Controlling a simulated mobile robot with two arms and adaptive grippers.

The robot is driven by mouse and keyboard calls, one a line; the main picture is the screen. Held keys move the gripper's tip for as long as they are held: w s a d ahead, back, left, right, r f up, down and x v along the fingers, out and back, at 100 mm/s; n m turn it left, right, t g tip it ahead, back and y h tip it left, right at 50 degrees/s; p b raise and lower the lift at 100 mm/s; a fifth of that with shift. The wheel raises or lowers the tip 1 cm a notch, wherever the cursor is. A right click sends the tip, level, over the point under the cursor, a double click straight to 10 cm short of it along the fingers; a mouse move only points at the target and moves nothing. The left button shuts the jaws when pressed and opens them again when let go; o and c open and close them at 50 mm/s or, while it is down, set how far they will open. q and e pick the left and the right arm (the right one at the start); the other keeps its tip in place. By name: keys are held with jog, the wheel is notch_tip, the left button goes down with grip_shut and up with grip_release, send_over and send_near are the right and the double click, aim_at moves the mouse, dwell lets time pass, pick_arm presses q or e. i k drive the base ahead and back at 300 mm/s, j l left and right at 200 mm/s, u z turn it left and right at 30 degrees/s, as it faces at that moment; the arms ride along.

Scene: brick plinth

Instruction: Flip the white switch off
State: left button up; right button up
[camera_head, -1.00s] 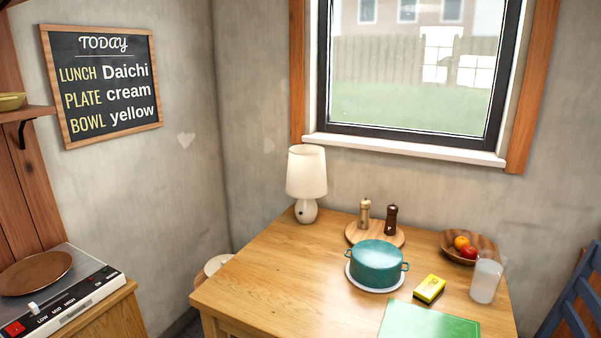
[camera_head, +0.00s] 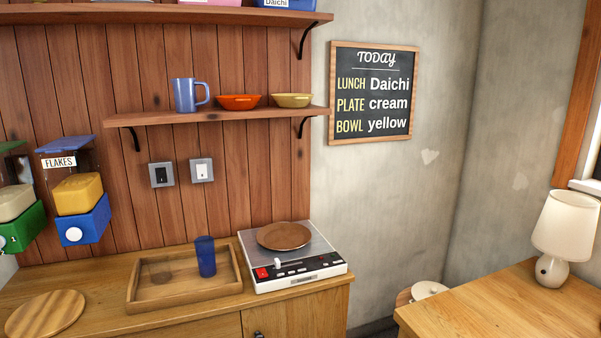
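The white switch (camera_head: 202,170) is on the wooden plank wall below the lower shelf. The rocker positions are too small to tell for sure. Neither of my grippers is in view, and nothing touches the switches.
The lower shelf (camera_head: 225,115) overhangs above. Dispensers (camera_head: 82,215) hang at left. A table (camera_head: 480,310) is at right.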

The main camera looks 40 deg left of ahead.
aim_at(202, 173)
jog(key=u, duration=2)
jog(key=i+j, duration=0.2)
jog(key=j, duration=0.1)
